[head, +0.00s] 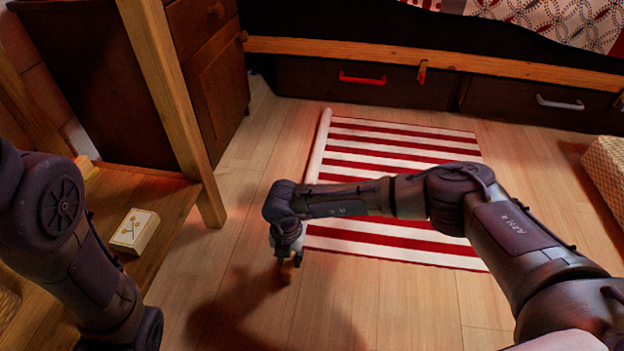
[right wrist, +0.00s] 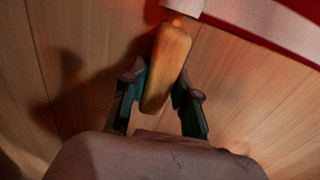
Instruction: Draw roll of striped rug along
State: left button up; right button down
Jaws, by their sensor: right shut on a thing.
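The red-and-white striped rug (head: 395,143) lies flat on the wooden floor in the head view. The pale narrow roll (head: 322,145) runs along its left edge; my right arm crosses in front of its middle. My right gripper (head: 287,262) is at the roll's near end. In the right wrist view, a wooden handle (right wrist: 168,60) sticks out of the roll's pale end (right wrist: 185,6), and my right gripper (right wrist: 160,100) is shut on this handle, one finger on each side. My left arm shows at the left of the head view, but its gripper is out of the picture.
Bare floor (head: 245,170) lies left of the roll. A wooden table (head: 165,190) with a small box (head: 134,231) stands at the left, before a dark cabinet (head: 215,75). A bed with drawers (head: 375,95) stands behind the rug. A woven basket (head: 606,172) is at the right.

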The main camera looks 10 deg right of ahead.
jog(key=shift+w+a, duration=0.3)
jog(key=shift+a, duration=0.45)
jog(key=shift+w+a, duration=0.35)
jog(key=shift+a, duration=0.35)
jog(key=shift+w+a, duration=0.3)
jog(key=shift+a, duration=0.45)
jog(key=shift+w+a, duration=0.35)
jog(key=shift+a, duration=0.4)
jog(key=shift+w+a, duration=0.3)
jog(key=shift+a, duration=0.45)
jog(key=shift+w+a, duration=0.35)
jog(key=shift+a, duration=0.4)
jog(key=c, duration=0.7)
grip_release()
notch_tip(320, 180, up, 8)
jog(key=p, duration=0.7)
jog(key=shift+s+p, duration=0.1)
jog(key=shift+p, duration=0.25)
